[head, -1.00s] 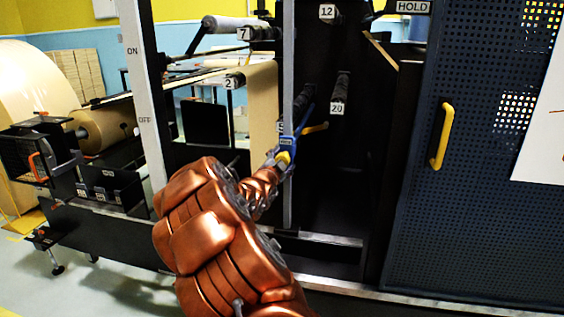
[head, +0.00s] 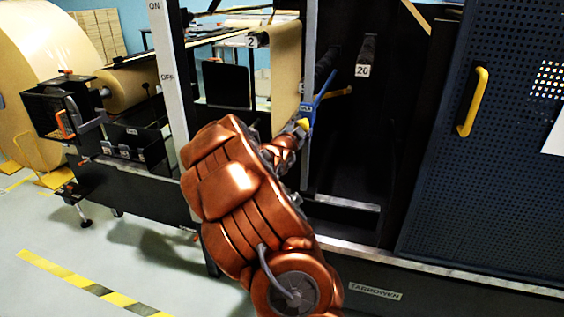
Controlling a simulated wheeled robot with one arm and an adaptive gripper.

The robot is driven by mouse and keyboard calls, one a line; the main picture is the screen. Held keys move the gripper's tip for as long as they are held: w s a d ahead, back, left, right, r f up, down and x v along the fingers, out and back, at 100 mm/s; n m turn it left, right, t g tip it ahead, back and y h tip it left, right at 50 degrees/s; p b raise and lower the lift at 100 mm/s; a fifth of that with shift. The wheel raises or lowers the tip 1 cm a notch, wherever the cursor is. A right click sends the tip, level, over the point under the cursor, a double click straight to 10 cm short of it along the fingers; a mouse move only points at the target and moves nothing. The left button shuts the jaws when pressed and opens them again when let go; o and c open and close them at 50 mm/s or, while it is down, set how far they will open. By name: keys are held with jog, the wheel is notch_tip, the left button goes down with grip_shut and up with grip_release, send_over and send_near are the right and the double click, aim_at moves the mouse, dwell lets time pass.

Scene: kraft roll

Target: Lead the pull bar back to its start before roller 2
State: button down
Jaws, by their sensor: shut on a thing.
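My gripper (head: 300,127) is shut on what looks like the pull bar, at a blue and yellow part. The exact hold is small and partly hidden by my arm. Brown kraft paper (head: 286,65) hangs just left of a grey upright, behind and above my gripper. Roller 2 is marked by a white label "2" (head: 251,42), up and left of my gripper; the paper comes over the top there.
A grey upright post (head: 308,50) stands close beside my gripper. Label "20" (head: 362,71) marks a dark roller to the right. A perforated dark door with a yellow handle (head: 473,102) is further right. A white ON/OFF post (head: 170,75) stands left. Floor is clear at lower left.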

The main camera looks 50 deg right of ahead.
jog(key=w+a+f+b, duration=0.1)
jog(key=w+f+b, duration=0.1)
jog(key=f, duration=0.6)
jog(key=w+a+f+b, duration=0.1)
jog(key=w+f+b, duration=0.1)
jog(key=w+f, duration=0.3)
jog(key=w+a+f+b, duration=0.1)
jog(key=w+a+f, duration=0.1)
jog(key=f, duration=1)
jog(key=shift+w+f+b, duration=0.15)
jog(key=shift+w+b, duration=0.25)
jog(key=shift+w, duration=0.55)
jog(key=w, duration=0.1)
jog(key=w+a+f, duration=0.1)
jog(key=w, duration=0.1)
jog(key=w+f+p, duration=0.1)
jog(key=shift+w+a, duration=0.15)
jog(key=shift+a, duration=0.2)
jog(key=shift+w+a+r+p, duration=0.25)
jog(key=shift+w+r+p, duration=0.3)
jog(key=shift+w, duration=0.2)
jog(key=shift+w+a+r+p, duration=0.3)
jog(key=shift+w+r+p, duration=0.15)
jog(key=shift+w, duration=0.25)
jog(key=shift+w+a+r+p, duration=0.25)
jog(key=shift+w+r+p, duration=0.2)
jog(key=shift+w+r, duration=0.25)
jog(key=shift+f, duration=0.1)
